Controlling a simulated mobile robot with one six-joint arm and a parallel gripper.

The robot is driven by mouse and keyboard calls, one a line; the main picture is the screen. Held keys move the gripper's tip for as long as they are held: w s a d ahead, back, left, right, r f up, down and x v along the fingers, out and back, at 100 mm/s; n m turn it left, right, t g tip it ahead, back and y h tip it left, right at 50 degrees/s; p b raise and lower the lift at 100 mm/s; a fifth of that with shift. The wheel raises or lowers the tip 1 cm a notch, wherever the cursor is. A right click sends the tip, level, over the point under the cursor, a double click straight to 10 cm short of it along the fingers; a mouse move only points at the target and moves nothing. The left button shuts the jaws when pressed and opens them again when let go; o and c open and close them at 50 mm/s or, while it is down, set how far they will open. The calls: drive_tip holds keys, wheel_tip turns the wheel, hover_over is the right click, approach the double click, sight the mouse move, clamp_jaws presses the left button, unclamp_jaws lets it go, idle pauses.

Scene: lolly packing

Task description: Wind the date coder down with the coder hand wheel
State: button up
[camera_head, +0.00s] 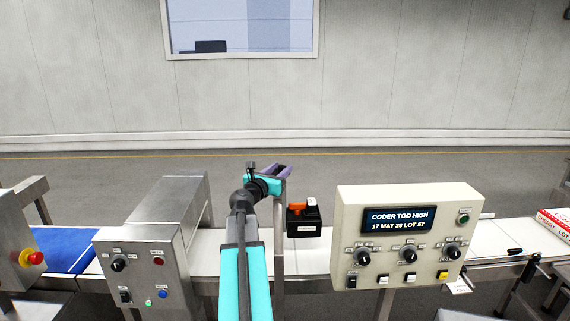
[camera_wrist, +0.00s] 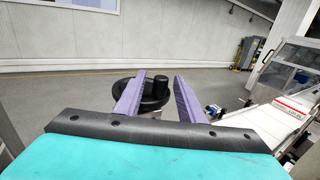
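The coder hand wheel (camera_wrist: 154,100) is black and shows in the wrist view beyond and between my fingers, with its upright crank knob (camera_wrist: 161,84) nearer the right finger. My gripper (camera_wrist: 160,75) has two purple fingers spread apart, with no clear contact on the wheel or knob. In the head view my gripper (camera_head: 277,170) is above the conveyor by a metal post; the wheel is hard to make out there. The date coder (camera_head: 304,226), a black box with an orange top, sits just right of the post. The cream panel's display (camera_head: 398,220) reads "CODER TOO HIGH, 17 MAY 28 LOT 57".
A steel control box (camera_head: 140,270) stands left of my arm, and the cream panel (camera_head: 350,205) stands right. The white conveyor belt (camera_head: 210,250) runs across, with a blue belt (camera_head: 62,248) at left. A white and red carton (camera_head: 555,222) lies at far right. Open floor lies behind.

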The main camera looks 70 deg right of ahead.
drive_tip(key=shift+s+d+p, duration=0.2)
drive_tip(key=shift+d+p, duration=0.35)
drive_tip(key=shift+d, duration=1.65)
